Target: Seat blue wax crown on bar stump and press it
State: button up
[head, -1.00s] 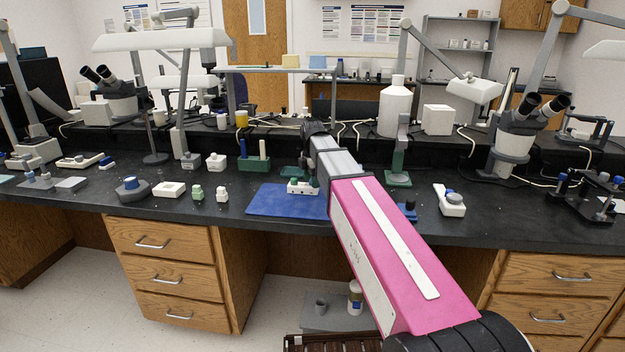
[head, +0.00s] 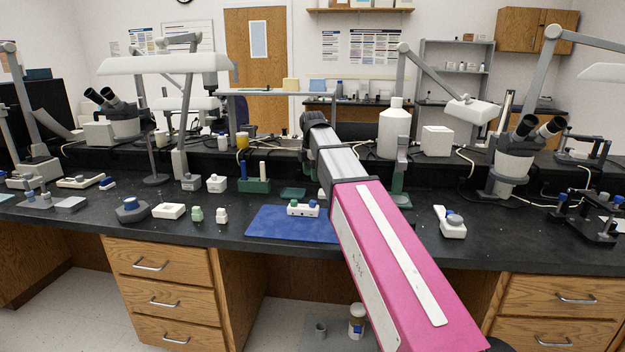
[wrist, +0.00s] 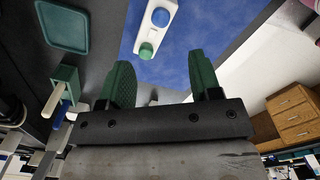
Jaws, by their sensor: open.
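A white bar (head: 302,209) lies on the blue mat (head: 265,224). A blue piece (head: 312,203), which looks like the wax crown, is at its right part and a small green piece (head: 291,203) at its left end. In the wrist view the blue piece (wrist: 160,17) and the green piece (wrist: 146,50) show from above; I cannot tell how firmly the blue one is seated. My gripper (wrist: 161,80) is open and empty, with two green fingers apart, above the bench and clear of the bar. In the head view my arm hides the gripper.
A green rack (head: 254,185) with upright pegs and a dark green tray (head: 292,193) are behind the mat. White and green small items (head: 197,214) stand left. A white bottle (head: 393,125) and microscope (head: 515,150) are at the back right.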

aim_at(313, 201)
jog(key=shift+f, duration=0.15)
jog(key=c, duration=1)
jog(key=shift+f+n, duration=0.3)
jog(key=shift+n, duration=0.3)
grip_shut()
jog(key=f+n, duration=0.1)
jog(key=n, duration=0.1)
jog(key=shift+f+n, duration=0.35)
jog(key=shift+n, duration=0.05)
jog(key=shift+f, duration=2.95)
